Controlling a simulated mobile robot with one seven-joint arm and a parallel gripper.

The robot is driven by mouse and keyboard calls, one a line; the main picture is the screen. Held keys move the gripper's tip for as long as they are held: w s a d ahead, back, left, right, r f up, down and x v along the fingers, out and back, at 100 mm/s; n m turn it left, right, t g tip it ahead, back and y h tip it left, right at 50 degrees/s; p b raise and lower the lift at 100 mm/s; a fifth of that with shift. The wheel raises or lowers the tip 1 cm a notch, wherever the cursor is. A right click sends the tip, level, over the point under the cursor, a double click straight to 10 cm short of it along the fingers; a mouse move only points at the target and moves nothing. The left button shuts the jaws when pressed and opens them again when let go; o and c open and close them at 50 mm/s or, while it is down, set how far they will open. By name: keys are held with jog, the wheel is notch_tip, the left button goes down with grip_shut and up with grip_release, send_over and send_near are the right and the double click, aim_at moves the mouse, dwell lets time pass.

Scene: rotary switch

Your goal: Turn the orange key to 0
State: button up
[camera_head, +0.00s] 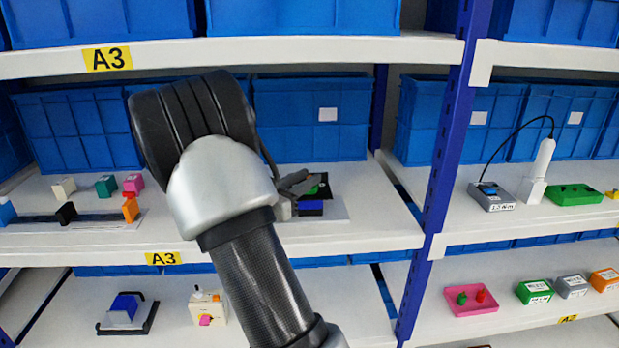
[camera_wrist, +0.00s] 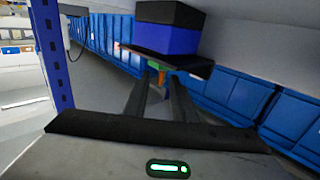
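In the wrist view a device stands beyond my gripper (camera_wrist: 161,76). It has a blue block (camera_wrist: 165,39) with a black top and a dark plate. A small orange piece (camera_wrist: 158,80), likely the key, shows between my fingertips, with a bit of green (camera_wrist: 163,64) beside it. Both fingers are close to the orange piece; I cannot tell whether they touch or grip it. The key's direction and any 0 mark are not readable. In the head view my gripper (camera_head: 296,185) is partly hidden by my arm, at the device's blue block (camera_head: 311,207) on the middle shelf.
Blue crates (camera_head: 325,120) stand behind the device on the middle shelf (camera_head: 375,225). Small coloured blocks (camera_head: 106,186) lie to the left. A blue upright post (camera_head: 440,165) stands to the right. Another shelf board (camera_head: 330,50) runs above. The shelf right of the device is mostly clear.

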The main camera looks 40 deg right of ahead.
jog(key=shift+x, duration=0.95)
jog(key=shift+c, duration=0.2)
grip_shut()
